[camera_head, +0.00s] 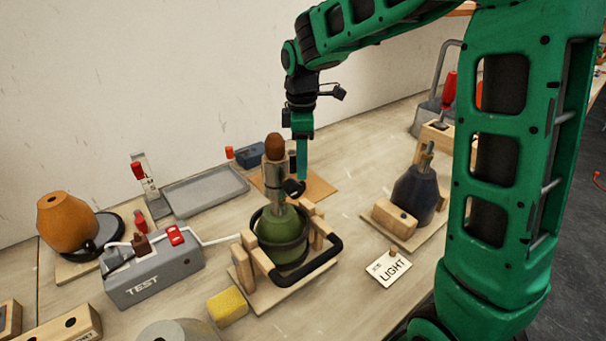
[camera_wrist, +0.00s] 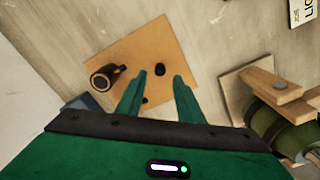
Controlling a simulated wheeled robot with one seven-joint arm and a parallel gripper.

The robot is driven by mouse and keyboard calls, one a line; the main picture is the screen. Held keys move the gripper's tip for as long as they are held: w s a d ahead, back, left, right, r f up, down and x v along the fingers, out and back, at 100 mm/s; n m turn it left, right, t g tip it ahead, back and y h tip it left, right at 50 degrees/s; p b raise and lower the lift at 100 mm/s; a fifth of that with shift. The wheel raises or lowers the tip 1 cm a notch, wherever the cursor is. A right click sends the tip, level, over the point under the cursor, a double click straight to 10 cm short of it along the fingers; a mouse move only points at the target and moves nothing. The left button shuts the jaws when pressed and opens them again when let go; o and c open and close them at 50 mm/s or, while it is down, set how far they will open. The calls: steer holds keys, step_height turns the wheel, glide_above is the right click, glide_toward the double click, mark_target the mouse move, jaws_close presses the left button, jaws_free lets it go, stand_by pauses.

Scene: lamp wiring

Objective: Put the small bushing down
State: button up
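My gripper (camera_head: 302,176) points down over a tan wooden board (camera_head: 321,188) behind the green lamp. In the wrist view my gripper (camera_wrist: 160,76) is open, its two green fingers apart. A small black round thing (camera_wrist: 160,69) shows between and just beyond the fingertips, with a gap on each side. It looks like the small bushing on the board (camera_wrist: 150,45), but I cannot tell it surely from a hole. A dark cylinder with a copper-coloured rim (camera_wrist: 104,80) stands on the board left of the fingers. In the head view I cannot make out the bushing.
The green lamp (camera_head: 283,232) in its wooden cradle stands close in front of my gripper. A grey tray (camera_head: 206,190) lies to the left, with a grey TEST box (camera_head: 153,276) nearer. A dark lamp (camera_head: 414,192) and a LIGHT card (camera_head: 390,267) are to the right.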

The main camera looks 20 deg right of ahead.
mark_target(302, 183)
step_height(302, 183, up, 7)
stand_by(0.3)
steer(key=shift+r, duration=0.1)
